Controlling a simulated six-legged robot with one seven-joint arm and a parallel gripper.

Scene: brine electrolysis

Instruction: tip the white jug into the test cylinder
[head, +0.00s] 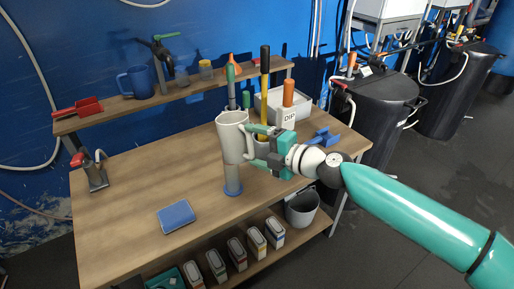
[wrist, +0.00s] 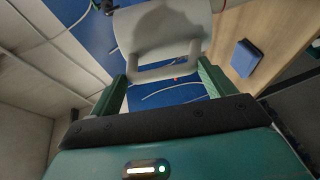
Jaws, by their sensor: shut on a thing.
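The white jug (head: 233,140) is up above the table in the head view, close to upright with its rim at the top. My gripper (head: 254,146) is at its right side, shut on its handle. In the wrist view the jug (wrist: 160,28) fills the top middle, and its handle lies between the two green fingers of my gripper (wrist: 165,78). The test cylinder (head: 233,178) is a clear tube on a blue foot on the table. Its upper part is hidden behind the jug, so I cannot tell the gap between them.
A blue pad (head: 176,217) lies on the table (head: 130,175) at front left. Behind the jug stand a white bin (head: 288,104) and several upright tools. A raised shelf (head: 140,102) runs along the back with a blue mug (head: 137,82). The table's left half is mostly clear.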

